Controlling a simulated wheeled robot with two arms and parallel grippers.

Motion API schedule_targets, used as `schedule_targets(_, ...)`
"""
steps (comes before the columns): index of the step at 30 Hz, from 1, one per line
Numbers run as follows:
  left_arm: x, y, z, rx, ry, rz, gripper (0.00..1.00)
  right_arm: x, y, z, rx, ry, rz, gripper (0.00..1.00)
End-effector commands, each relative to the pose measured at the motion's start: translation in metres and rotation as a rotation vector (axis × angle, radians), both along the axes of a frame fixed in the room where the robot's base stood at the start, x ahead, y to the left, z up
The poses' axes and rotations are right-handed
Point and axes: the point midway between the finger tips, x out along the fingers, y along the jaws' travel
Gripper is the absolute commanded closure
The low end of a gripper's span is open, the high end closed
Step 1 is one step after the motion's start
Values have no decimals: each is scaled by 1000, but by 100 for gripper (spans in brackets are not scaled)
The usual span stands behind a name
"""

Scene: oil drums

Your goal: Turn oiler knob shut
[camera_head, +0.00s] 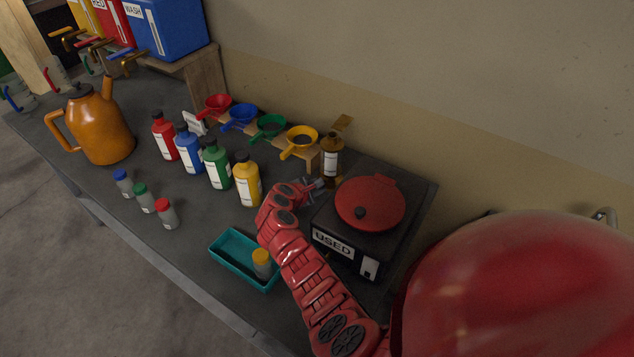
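A small dark amber bottle-like vessel with a pale label (331,168) stands at the back of the bench, beside the black box. It may be the oiler. My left gripper is not in view.
A black box marked USED (330,240) with a red lid (370,203) stands right of the gripper. A teal tray (226,262) holds a yellow-capped jar. Several coloured bottles (216,165), funnels (269,126) and an orange jug (100,127) stand left.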

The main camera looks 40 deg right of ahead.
Motion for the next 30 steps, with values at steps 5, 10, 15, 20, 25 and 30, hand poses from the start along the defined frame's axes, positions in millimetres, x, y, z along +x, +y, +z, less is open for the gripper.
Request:
schedule_targets(5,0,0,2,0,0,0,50,4,3,4,15,-47,10,100)
schedule_targets(10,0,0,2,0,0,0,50,4,3,3,21,-59,9,100)
schedule_targets(15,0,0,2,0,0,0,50,4,3,3,21,-61,9,100)
schedule_targets(20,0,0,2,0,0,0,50,4,3,3,21,-59,9,70)
schedule_targets(25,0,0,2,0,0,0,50,2,2,2,21,-55,6,45)
schedule_targets(30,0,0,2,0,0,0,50,1,1,1,20,-52,3,45)
